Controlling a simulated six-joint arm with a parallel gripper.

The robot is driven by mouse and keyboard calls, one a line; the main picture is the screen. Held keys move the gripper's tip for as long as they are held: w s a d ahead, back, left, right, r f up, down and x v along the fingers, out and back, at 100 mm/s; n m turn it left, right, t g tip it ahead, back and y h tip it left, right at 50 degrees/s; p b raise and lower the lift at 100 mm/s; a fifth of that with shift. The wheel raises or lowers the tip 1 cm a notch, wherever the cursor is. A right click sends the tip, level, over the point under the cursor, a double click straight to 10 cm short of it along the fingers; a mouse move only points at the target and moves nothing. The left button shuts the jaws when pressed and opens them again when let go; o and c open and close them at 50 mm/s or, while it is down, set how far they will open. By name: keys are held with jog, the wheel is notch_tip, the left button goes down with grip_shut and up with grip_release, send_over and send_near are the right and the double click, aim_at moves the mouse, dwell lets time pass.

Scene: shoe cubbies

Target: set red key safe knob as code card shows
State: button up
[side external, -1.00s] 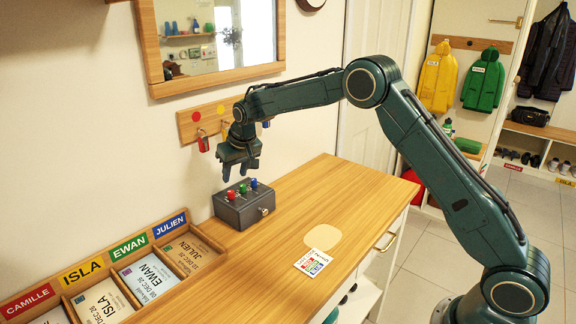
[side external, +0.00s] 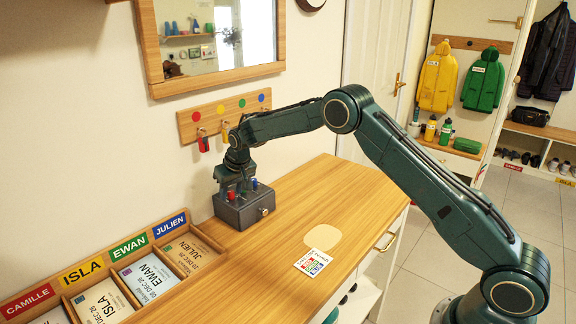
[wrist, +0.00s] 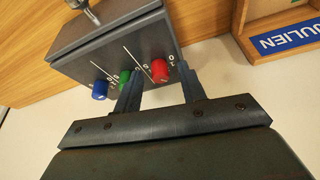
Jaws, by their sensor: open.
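The key safe is a dark grey box (side external: 232,216) on the wooden counter; it also shows in the wrist view (wrist: 110,45). Its face carries a red knob (wrist: 160,71), a green knob (wrist: 125,76) and a blue knob (wrist: 100,89), with white marks and dividing lines. My gripper (wrist: 159,82) is open, with one finger on each side of the red knob. The left finger lies between the red and green knobs. I cannot tell whether the fingers touch the red knob. The code card (side external: 312,262) lies flat on the counter; its coloured print is too small to read.
A wooden tray (side external: 205,239) with name labels and cards stands at the left. A hook board (side external: 188,131) with coloured dots and hanging keys is on the wall behind my gripper (side external: 236,187), below the mirror.

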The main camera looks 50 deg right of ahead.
grip_shut()
jog(key=shift+a+m+g+h, duration=0.1)
jog(key=shift+m+g+h, duration=0.35)
jog(key=shift+m, duration=1.15)
grip_release()
jog(key=shift+r, duration=0.1)
jog(key=v, duration=1.3)
jog(key=shift+s+a+r, duration=0.2)
jog(key=shift+s+a, duration=0.05)
jog(key=shift+s, duration=0.1)
jog(key=shift+t, duration=0.25)
